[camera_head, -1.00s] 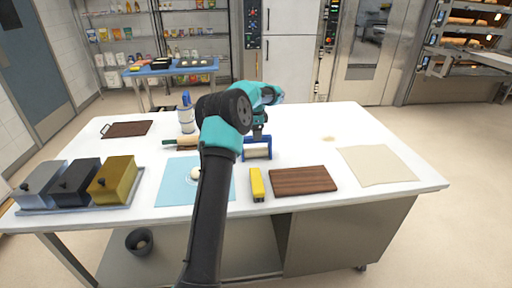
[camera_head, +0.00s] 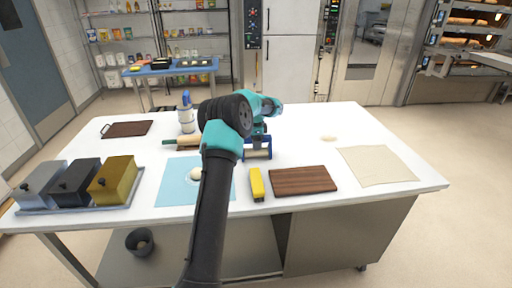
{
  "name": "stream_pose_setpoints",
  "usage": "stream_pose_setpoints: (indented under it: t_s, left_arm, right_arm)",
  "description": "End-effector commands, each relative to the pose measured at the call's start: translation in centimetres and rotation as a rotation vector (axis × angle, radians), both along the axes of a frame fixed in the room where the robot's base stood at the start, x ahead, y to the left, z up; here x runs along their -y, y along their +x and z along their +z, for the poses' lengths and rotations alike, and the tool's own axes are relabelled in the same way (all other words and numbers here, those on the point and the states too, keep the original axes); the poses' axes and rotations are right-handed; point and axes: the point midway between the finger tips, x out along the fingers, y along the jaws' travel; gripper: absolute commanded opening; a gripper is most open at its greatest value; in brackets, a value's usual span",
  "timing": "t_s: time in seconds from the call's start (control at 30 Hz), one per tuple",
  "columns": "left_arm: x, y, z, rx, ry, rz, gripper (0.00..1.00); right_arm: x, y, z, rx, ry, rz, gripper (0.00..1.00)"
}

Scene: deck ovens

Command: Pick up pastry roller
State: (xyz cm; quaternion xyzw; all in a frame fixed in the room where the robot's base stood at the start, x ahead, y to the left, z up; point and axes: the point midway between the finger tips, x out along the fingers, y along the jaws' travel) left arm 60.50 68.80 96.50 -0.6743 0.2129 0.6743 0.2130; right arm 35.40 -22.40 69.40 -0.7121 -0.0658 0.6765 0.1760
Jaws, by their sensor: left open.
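My arm hides part of the area left of the roller. My right gripper is not in view.
A yellow tool (camera_head: 256,184) and brown board (camera_head: 304,180) lie in front. Dough lies on a blue mat (camera_head: 172,187).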

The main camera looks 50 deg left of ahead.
Motion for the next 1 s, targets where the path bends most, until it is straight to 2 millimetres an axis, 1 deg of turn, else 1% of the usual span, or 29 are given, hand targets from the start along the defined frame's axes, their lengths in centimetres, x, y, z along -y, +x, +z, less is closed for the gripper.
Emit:
stream_pose_setpoints:
  t_s: [0.23, 0.83, 1.0]
  left_arm:
    - [0.01, 0.02, 0.03, 0.0, 0.0, 0.0, 0.64]
    - [0.02, 0.01, 0.04, 0.0, 0.0, 0.0, 0.06]
    - [0.0, 0.02, 0.11, 0.001, 0.0, 0.0, 0.06]
  right_arm:
    - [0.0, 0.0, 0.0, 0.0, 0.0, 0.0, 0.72]
    - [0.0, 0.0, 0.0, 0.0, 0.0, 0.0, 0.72]
    - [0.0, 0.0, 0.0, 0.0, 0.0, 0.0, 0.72]
